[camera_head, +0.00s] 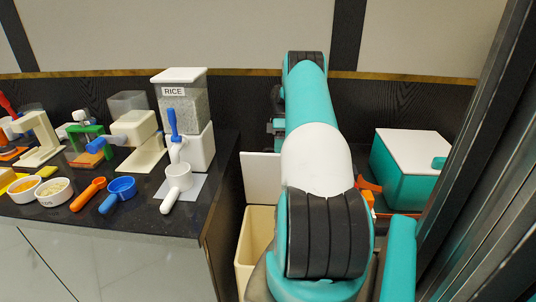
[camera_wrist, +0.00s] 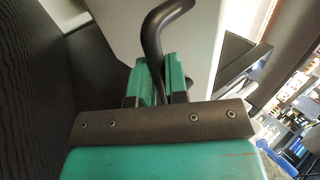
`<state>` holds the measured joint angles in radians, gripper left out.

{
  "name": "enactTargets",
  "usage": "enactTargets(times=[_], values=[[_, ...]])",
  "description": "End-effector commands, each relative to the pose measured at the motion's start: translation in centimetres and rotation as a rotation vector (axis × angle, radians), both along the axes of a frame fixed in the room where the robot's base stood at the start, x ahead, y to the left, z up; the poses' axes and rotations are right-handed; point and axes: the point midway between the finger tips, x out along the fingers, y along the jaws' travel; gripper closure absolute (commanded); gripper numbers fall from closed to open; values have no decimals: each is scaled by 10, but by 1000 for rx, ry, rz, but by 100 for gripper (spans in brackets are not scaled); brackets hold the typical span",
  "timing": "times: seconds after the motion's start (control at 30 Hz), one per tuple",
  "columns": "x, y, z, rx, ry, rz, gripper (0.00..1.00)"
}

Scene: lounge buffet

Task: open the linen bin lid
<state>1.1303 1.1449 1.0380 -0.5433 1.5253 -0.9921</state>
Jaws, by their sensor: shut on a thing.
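The linen bin, a cream open-topped bin (camera_head: 254,240), stands on the floor beside the counter. Its white lid (camera_head: 261,178) is raised about upright at the back of the opening; my arm covers its right part. In the wrist view, a white panel that looks like the lid (camera_wrist: 196,40) carries a dark curved handle (camera_wrist: 153,32). My gripper (camera_wrist: 160,72) is shut on this handle, with its two teal fingers on either side. In the head view my arm hides the handle and the fingers.
A dark counter (camera_head: 130,222) at left holds a rice dispenser (camera_head: 184,105), a white scoop (camera_head: 176,187), a blue scoop (camera_head: 120,192) and bowls. A teal box (camera_head: 400,182) with a white top stands at right, near a dark metal frame (camera_head: 470,150). A wall closes the back.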

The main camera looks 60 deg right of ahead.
Motion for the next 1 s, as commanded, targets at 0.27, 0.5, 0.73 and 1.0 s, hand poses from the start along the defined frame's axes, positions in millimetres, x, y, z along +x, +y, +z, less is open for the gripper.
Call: enactTargets(times=[0.27,0.5,0.73,1.0], values=[[-3,2,-9,12,4,-1,100],[-1,4,-9,13,5,4,81],[0,3,-6,9,4,5,60],[-1,1,1,7,3,5,60]])
